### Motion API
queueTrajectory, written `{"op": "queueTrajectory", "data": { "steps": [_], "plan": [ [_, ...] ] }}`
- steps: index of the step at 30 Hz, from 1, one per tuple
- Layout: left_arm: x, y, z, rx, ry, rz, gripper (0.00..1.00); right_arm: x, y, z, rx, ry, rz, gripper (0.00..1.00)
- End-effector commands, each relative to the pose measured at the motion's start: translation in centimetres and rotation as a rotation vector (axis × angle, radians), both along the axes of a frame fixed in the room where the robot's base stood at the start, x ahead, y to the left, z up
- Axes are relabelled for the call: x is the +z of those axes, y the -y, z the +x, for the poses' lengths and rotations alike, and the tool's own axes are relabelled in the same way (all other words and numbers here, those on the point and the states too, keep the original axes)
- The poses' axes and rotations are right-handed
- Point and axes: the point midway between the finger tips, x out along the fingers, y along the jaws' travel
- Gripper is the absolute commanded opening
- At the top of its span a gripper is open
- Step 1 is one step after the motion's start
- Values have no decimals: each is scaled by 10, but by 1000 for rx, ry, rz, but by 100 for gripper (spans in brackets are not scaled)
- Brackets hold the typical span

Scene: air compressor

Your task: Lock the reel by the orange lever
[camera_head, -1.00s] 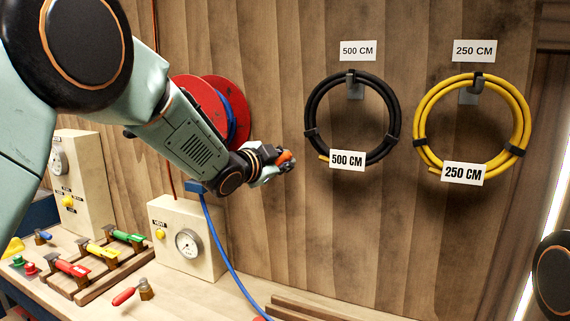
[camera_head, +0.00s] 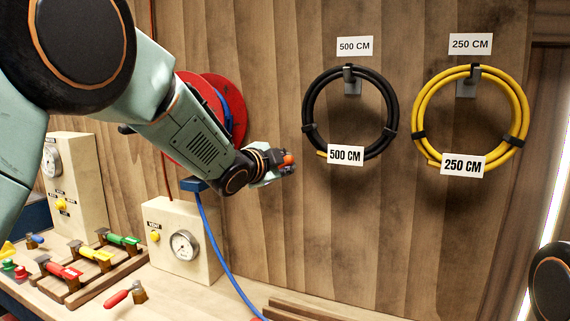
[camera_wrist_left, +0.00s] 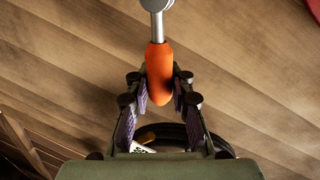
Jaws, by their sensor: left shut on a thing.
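The reel (camera_head: 238,100) is red with blue hose on it and hangs on the wooden wall, partly hidden behind my left arm. The orange lever (camera_head: 289,160) shows just right of the reel, at the tip of my left gripper (camera_head: 284,169). In the left wrist view the orange lever (camera_wrist_left: 159,65) is a rounded grip on a grey metal rod. The fingers of my left gripper (camera_wrist_left: 160,88) stand on both sides of its end and are shut on it. The lever's joint to the reel is hidden in the head view. My right gripper is out of view.
A black hose coil (camera_head: 312,105) and a yellow hose coil (camera_head: 520,100) hang to the right. A gauge box (camera_head: 205,270) and a rack of coloured valves (camera_head: 110,283) stand on the bench below. A blue hose (camera_head: 222,255) hangs under the reel.

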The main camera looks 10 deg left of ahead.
Motion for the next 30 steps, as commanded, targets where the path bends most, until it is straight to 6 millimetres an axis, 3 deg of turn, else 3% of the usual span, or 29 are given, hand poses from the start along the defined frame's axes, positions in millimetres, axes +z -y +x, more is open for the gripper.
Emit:
{"op": "queueTrajectory", "data": {
  "steps": [1,9,20,30],
  "plan": [
    [-8,-1,-1,1,-17,7,20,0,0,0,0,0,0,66],
    [-5,-1,-1,1,-10,3,43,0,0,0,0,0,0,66],
    [-2,-1,-3,1,-5,1,44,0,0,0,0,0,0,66],
    [7,-15,-46,1,-4,0,44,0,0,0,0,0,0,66]
  ]
}}
